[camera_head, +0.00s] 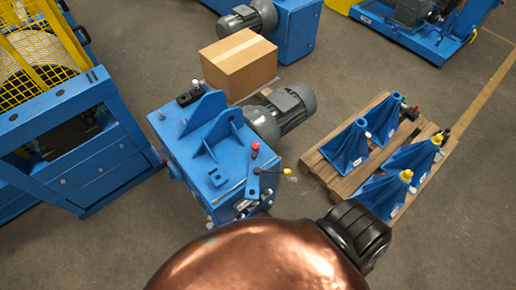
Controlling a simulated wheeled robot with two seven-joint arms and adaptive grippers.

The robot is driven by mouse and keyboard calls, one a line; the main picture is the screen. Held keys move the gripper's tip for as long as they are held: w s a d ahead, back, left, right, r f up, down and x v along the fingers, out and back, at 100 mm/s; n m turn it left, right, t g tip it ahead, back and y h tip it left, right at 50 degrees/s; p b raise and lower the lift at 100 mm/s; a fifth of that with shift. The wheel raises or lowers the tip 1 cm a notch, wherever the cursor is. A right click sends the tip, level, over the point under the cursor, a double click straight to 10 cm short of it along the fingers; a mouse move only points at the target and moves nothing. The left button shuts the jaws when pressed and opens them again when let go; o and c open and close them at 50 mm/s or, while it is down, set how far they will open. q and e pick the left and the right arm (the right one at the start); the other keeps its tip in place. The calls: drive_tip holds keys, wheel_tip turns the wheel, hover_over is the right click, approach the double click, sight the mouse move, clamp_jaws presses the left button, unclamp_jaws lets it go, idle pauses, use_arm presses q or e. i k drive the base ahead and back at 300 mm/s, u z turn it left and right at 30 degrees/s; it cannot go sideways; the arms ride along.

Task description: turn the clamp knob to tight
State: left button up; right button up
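A blue machine housing (185,145) stands in the middle of the floor, with blue brackets on top. On its right edge a small blue bracket carries a red knob (255,147) and a yellow knob (287,172). A white-tipped knob (195,85) stands on a black block at the housing's far left corner. I cannot tell which of these is the clamp knob, nor how tight it is. Neither of my grippers shows clearly. A copper-coloured rounded body with a black ribbed part fills the bottom middle and covers the area just in front of the housing.
A grey motor (280,112) and a cardboard box (238,66) sit behind the housing. A wooden pallet (328,172) with several blue cones stands at right. A blue frame with yellow mesh (38,45) stands at left. Floor at lower right is clear.

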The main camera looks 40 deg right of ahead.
sight(256, 146)
drive_tip(key=z, duration=1.25)
